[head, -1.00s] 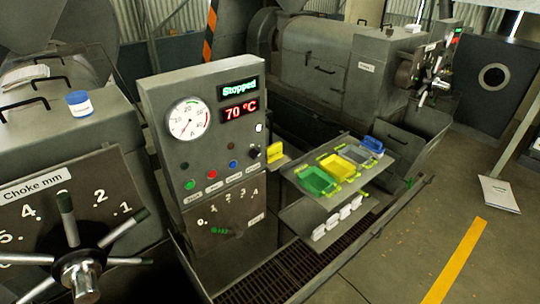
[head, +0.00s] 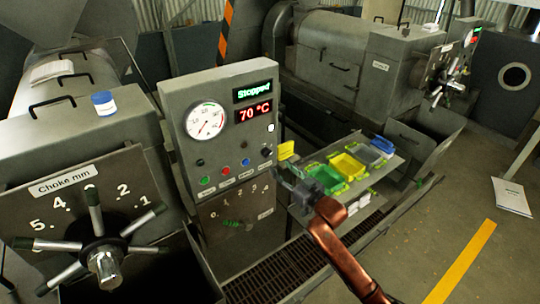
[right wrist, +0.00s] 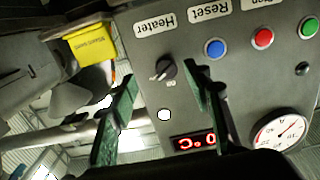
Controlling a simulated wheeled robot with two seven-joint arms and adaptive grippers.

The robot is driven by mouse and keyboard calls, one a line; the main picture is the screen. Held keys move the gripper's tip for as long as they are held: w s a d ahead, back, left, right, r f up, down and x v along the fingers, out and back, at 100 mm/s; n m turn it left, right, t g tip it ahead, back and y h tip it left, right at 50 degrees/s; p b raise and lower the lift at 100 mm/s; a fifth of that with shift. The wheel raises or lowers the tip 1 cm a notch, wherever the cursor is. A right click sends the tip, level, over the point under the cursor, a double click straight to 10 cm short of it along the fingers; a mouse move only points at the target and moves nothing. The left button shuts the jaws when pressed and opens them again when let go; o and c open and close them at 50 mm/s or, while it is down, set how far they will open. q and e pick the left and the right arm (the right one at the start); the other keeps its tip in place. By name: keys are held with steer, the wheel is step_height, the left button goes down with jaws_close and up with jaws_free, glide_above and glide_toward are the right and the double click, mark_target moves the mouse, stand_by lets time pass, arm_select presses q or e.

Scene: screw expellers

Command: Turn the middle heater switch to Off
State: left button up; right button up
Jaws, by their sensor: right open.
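The middle panel (head: 225,185) carries a black heater knob (head: 266,152) at its right edge. In the right wrist view the knob (right wrist: 165,69) sits beside an upside-down "Heater" label (right wrist: 155,21), with a pale mark on it; its setting is too small to read surely. My right gripper (head: 286,176) is in front of the panel's right side, below the knob in the head view. In the right wrist view its green fingers (right wrist: 162,71) are open and empty, appearing on either side of the knob, apart from it. My left gripper is not in view.
Blue, red and green buttons (head: 205,180) line the panel beside the knob. A yellow tag (head: 286,150) sticks out to its right. Coloured trays (head: 347,165) stand on a shelf behind my right arm. A choke handwheel (head: 100,255) is at the left.

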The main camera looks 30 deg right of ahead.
mark_target(267, 153)
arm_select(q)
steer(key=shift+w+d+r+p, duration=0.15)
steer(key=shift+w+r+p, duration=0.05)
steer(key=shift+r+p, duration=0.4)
arm_select(e)
steer(key=w+a+r, duration=0.1)
steer(key=w, duration=0.6)
steer(key=shift+w+r, duration=0.25)
steer(key=shift+w, duration=0.05)
steer(key=c, duration=0.3)
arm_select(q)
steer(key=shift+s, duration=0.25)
arm_select(e)
steer(key=c, duration=0.9)
